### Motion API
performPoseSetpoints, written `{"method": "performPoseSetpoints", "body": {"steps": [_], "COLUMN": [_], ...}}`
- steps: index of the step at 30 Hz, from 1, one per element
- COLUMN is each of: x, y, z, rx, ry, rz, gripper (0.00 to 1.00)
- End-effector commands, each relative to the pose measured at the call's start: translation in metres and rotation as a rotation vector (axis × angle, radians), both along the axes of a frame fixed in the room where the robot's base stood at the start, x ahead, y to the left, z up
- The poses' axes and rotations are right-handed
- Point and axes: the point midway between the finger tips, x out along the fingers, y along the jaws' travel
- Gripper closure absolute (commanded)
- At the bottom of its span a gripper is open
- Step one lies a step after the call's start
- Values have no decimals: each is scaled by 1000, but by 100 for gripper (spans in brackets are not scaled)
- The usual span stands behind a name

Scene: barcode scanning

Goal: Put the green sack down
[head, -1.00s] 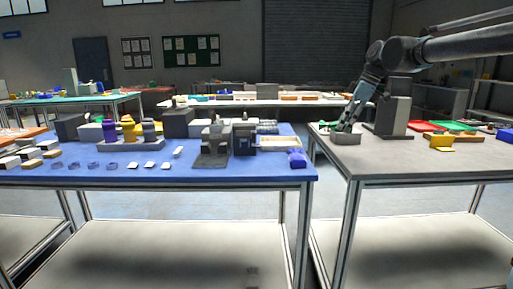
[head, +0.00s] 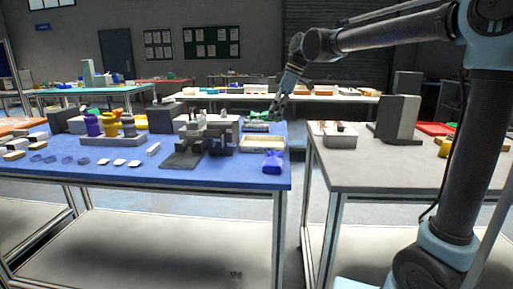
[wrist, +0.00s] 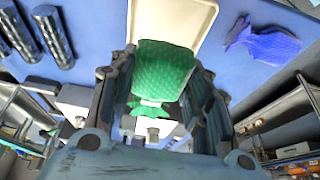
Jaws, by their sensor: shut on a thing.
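The green sack (wrist: 165,68) is between the two fingers of my gripper (wrist: 160,100) in the wrist view. My gripper is shut on it, and its textured green body shows with a tied end toward the camera. In the head view my gripper (head: 276,114) is at the back right of the blue table, and the green sack (head: 257,115) shows small beside the fingertips. A cream tray (wrist: 172,18) lies just beyond the sack in the wrist view. I cannot tell whether the sack touches anything below it.
A blue sack (head: 272,161) lies on the blue table (head: 220,178) in front of the cream tray (head: 272,143). Dark ribbed cylinders (wrist: 52,36) lie left of the tray in the wrist view. A grey device (head: 208,135) stands left. A grey bin (head: 338,135) stands on the right table.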

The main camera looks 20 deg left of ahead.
Motion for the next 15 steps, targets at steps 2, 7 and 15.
{"method": "performPoseSetpoints", "body": {"steps": [2, 7, 15], "x": [-3, -7, -10], "y": [3, 9, 13], "z": [0, 0, -5], "rx": [0, 0, 0], "ry": [0, 1, 0], "rz": [5, 14, 21], "gripper": [89, 89, 89]}}
